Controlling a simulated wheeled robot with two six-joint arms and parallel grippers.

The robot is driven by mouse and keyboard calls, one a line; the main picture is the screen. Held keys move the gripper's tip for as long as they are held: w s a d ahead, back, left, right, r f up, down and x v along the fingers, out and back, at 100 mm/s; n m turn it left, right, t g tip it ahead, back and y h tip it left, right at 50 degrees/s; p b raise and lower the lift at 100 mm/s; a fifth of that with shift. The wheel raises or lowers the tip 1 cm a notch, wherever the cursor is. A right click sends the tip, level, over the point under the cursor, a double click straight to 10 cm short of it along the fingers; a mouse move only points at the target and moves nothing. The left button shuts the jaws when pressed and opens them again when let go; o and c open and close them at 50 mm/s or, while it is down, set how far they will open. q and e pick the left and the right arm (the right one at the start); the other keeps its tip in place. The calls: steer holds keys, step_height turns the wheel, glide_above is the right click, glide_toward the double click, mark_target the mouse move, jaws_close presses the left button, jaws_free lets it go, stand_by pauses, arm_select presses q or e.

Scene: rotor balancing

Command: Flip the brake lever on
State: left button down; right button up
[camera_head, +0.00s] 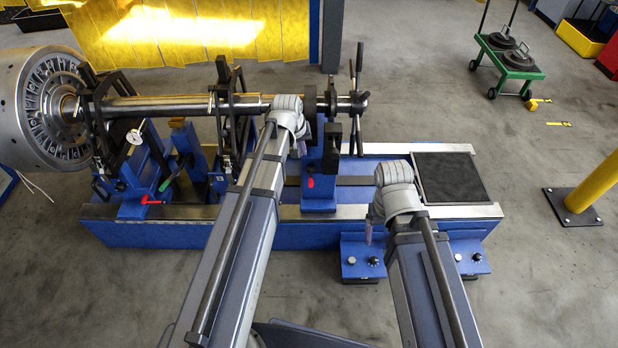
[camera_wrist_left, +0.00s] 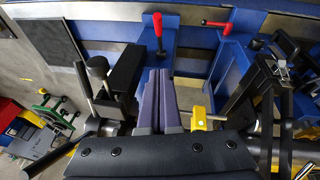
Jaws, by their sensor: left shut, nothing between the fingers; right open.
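A red-handled lever (camera_head: 311,183) is on the front of the blue pedestal at the right end of the shaft. It also shows in the left wrist view (camera_wrist_left: 157,22), beyond my fingertips. A second red handle (camera_head: 152,200) lies sideways further left on the bed, and in the left wrist view (camera_wrist_left: 215,26) too. I cannot tell for certain which is the brake lever. My right gripper (camera_head: 392,200) is open over the bed's right part.
A black mat (camera_head: 450,177) lies on the bed's right end. A green cart (camera_head: 507,58) and yellow post (camera_head: 595,185) stand to the right.

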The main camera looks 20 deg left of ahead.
arm_select(q)
steer(key=b, duration=1)
glide_above(310, 179)
steer(key=a, duration=0.1)
step_height(310, 179, down, 10)
steer(key=shift+s+d+f+b, duration=0.15)
steer(key=shift+f+b, duration=0.4)
steer(key=shift+b, duration=0.05)
steer(key=shift+s+d+f+b, duration=0.1)
steer(key=shift+s+f+b, duration=0.05)
steer(key=shift+f+b, duration=0.4)
steer(key=shift+s+d+f+b, duration=0.2)
steer(key=shift+f+b, duration=0.15)
